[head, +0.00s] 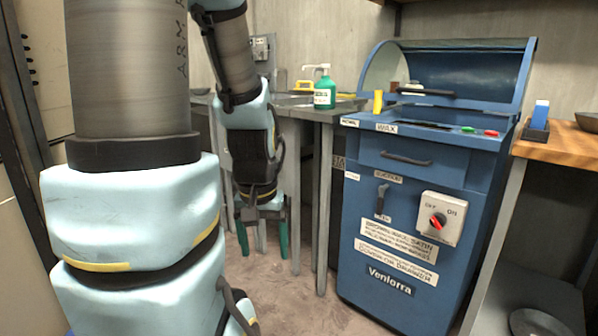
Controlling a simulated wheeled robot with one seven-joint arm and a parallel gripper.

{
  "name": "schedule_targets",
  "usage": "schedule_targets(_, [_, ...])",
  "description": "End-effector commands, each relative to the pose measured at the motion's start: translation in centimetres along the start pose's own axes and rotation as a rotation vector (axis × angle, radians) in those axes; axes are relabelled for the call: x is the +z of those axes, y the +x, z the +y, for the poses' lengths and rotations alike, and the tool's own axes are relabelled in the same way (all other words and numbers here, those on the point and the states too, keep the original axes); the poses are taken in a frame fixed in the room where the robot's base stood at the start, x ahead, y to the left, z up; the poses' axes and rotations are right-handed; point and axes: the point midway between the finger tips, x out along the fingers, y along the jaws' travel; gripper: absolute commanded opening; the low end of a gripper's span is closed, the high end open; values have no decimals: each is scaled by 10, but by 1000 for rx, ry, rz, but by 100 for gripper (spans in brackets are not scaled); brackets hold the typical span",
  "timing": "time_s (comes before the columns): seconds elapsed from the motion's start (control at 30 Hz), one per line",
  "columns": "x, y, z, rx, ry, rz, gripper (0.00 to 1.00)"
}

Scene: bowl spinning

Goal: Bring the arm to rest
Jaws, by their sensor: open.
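My arm reaches from the left side of the head view and bends down in the middle. My gripper (263,236) hangs at its end, pointing down, with its two green-tipped fingers apart and nothing between them. It is over the floor, in front of the metal table's legs. Part of the arm hides what lies behind it.
A blue machine (392,268) with an open clear lid stands right of my gripper. A metal table (330,112) behind the arm holds a green pump bottle (324,92). A wooden bench (563,143) is at the far right. The floor (300,311) in front is clear.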

Motion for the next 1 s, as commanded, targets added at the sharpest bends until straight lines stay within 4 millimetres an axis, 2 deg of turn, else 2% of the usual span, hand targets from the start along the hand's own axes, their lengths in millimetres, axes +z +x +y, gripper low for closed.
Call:
schedule_targets(0.03, [-4,-20,1,0,2,-1,82])
schedule_targets(0.27, [-11,-66,1,0,2,0,82])
schedule_targets(0.7, [-30,-200,2,0,2,1,82])
schedule_targets(0.83, [-34,-229,2,0,2,1,82])
schedule_targets(1.0, [-36,-248,2,0,2,1,82])
